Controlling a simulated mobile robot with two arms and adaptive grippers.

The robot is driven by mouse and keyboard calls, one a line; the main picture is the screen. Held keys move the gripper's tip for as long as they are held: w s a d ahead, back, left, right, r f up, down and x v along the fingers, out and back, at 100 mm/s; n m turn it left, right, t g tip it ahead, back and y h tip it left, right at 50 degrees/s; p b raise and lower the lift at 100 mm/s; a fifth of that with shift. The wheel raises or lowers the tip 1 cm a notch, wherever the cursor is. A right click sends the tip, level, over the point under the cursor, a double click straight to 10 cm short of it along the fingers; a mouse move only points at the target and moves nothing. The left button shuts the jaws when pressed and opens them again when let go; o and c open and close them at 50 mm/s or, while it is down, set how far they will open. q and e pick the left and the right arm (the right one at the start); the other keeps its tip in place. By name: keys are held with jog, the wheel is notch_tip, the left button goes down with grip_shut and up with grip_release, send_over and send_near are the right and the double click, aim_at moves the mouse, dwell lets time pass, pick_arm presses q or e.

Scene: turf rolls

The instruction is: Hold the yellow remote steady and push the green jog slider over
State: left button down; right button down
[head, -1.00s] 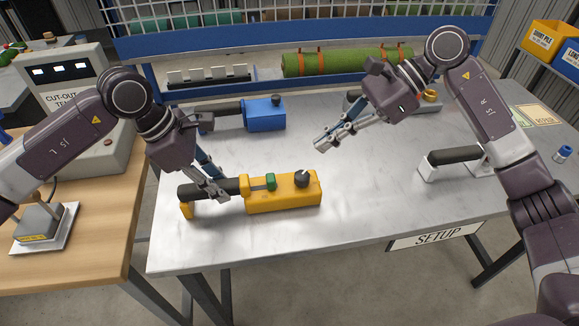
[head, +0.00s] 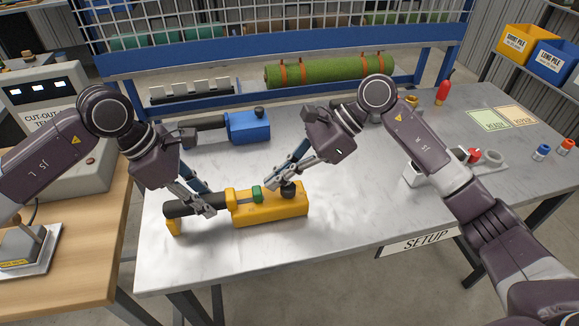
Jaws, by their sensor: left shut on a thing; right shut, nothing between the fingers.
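The yellow remote (head: 272,212) lies on the metal table with its dark grip (head: 185,209) to the left and a black knob (head: 289,188) on top near its right end. The green jog slider (head: 257,194) sits on top near the middle of the remote. My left gripper (head: 209,210) is shut on the remote's dark grip, left of the yellow body. My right gripper (head: 270,187) is shut with nothing between its fingers. Its tips are just right of the green slider, between it and the black knob. I cannot tell whether they touch the slider.
A blue remote (head: 248,127) lies behind, near a rack of white blocks (head: 192,92). A green turf roll (head: 330,72) lies at the back. A white-based device (head: 430,174) stands to the right. The table's front right is clear.

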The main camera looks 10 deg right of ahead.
aim_at(255, 189)
pick_arm(q)
jog(key=shift+s+f, duration=0.1)
jog(key=shift+f, duration=0.15)
pick_arm(e)
jog(key=shift+a+f, duration=0.2)
jog(key=shift+a, duration=1.55)
dwell(0.4)
jog(key=v, duration=1)
